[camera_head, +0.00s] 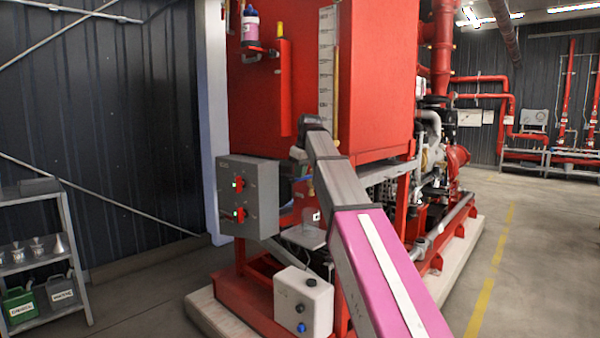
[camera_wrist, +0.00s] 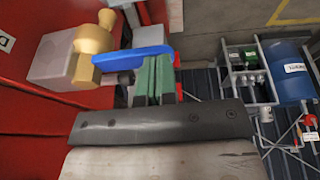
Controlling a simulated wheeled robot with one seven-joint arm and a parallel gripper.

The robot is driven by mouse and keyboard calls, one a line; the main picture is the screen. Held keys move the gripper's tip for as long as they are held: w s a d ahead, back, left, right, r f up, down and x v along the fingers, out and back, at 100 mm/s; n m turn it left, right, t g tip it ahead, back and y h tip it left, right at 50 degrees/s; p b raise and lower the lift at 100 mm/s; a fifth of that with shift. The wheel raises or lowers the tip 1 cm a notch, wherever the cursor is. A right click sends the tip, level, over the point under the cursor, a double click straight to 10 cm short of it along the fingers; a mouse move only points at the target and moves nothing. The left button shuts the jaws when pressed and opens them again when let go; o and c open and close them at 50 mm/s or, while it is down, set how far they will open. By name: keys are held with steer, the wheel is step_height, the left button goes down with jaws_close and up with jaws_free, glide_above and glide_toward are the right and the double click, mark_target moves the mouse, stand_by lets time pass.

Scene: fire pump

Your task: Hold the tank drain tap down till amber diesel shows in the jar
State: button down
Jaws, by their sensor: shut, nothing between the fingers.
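The brass drain tap (camera_wrist: 92,45) with its blue lever (camera_wrist: 132,58) shows in the wrist view, on the red tank wall (camera_wrist: 40,85) at the left. My gripper (camera_wrist: 152,62) is shut and empty, its green fingers side by side. No amber liquid can be made out.
A grey switch box (camera_head: 248,197) and a white box with knobs (camera_head: 303,302) stand left of my arm in the head view. A shelf with funnels and cans (camera_head: 45,255) is far left. Floor is clear at the right.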

steer(key=shift+s+a+f+n+t+h, duration=0.15)
steer(key=shift+f+t+h, duration=0.1)
steer(key=shift+t+h, duration=0.2)
steer(key=shift+s+f+n+t+h, duration=0.1)
steer(key=shift+f+n+t+h, duration=0.1)
steer(key=shift+t+h, duration=0.2)
steer(key=shift+w, duration=0.1)
steer(key=shift+a+f, duration=0.1)
steer(key=shift+f, duration=0.45)
steer(key=shift+f+t+h, duration=0.45)
steer(key=shift+t+h, duration=0.1)
steer(key=shift+t, duration=0.1)
steer(key=shift+r, duration=0.1)
stand_by(1.2)
steer(key=shift+r, duration=0.75)
